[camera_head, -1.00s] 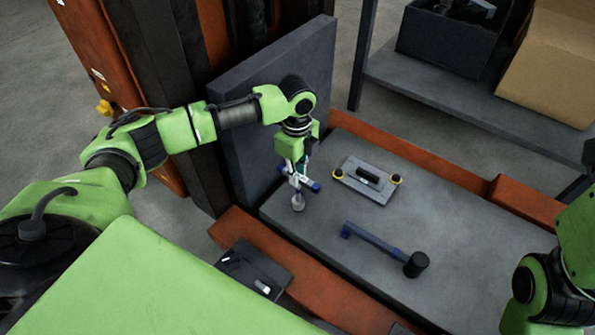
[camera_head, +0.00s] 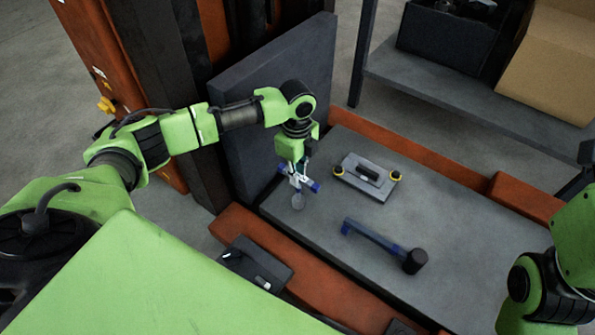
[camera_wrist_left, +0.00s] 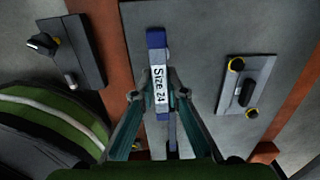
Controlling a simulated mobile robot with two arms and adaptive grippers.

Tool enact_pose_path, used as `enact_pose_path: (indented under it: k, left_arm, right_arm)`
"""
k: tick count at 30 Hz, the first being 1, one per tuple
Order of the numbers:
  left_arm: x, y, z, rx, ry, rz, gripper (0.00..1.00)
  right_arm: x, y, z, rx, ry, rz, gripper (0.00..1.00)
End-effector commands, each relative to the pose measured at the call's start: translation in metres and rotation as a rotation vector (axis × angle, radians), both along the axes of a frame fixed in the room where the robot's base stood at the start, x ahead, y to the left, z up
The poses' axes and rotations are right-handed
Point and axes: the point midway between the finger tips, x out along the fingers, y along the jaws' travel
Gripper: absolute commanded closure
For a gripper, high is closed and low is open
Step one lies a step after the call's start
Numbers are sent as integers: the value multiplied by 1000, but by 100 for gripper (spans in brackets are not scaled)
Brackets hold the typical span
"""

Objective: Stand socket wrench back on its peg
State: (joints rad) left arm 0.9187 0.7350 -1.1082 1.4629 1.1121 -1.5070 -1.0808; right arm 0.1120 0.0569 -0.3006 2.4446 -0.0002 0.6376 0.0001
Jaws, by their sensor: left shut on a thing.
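My left gripper (camera_head: 297,176) is shut on the socket wrench, a tool with blue ends (camera_head: 314,187) and a white label reading "Size 24" (camera_wrist_left: 158,85). In the left wrist view the fingers (camera_wrist_left: 159,100) close on both sides of the labelled part. In the head view a grey rounded piece (camera_head: 298,202) shows just below the gripper, over the left end of the grey tabletop (camera_head: 350,235). I cannot tell whether it belongs to the wrench, or whether anything touches the surface. I cannot make out the peg. My right gripper is not in view.
A blue-handled tool with a black cylindrical head (camera_head: 415,261) lies on the tabletop. A grey plate with yellow rings (camera_head: 366,177) lies behind it. A black plate with small parts (camera_head: 240,268) sits at the front left. A dark upright panel (camera_head: 240,145) stands close behind my left arm.

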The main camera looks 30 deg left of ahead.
Motion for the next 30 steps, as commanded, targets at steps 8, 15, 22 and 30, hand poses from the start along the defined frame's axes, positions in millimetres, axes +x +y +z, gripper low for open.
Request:
enact_pose_path:
  k: [8, 15, 22, 30]
  left_arm:
    - [0, 0, -7, 0, -2, 1, 100]
    - [0, 0, -7, 0, -1, 0, 67]
    - [0, 0, -7, 0, -1, 0, 67]
    - [0, 0, -8, 0, 1, 0, 48]
  right_arm:
    - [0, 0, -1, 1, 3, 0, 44]
    - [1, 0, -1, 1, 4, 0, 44]
    - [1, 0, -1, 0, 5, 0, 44]
    - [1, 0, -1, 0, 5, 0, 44]
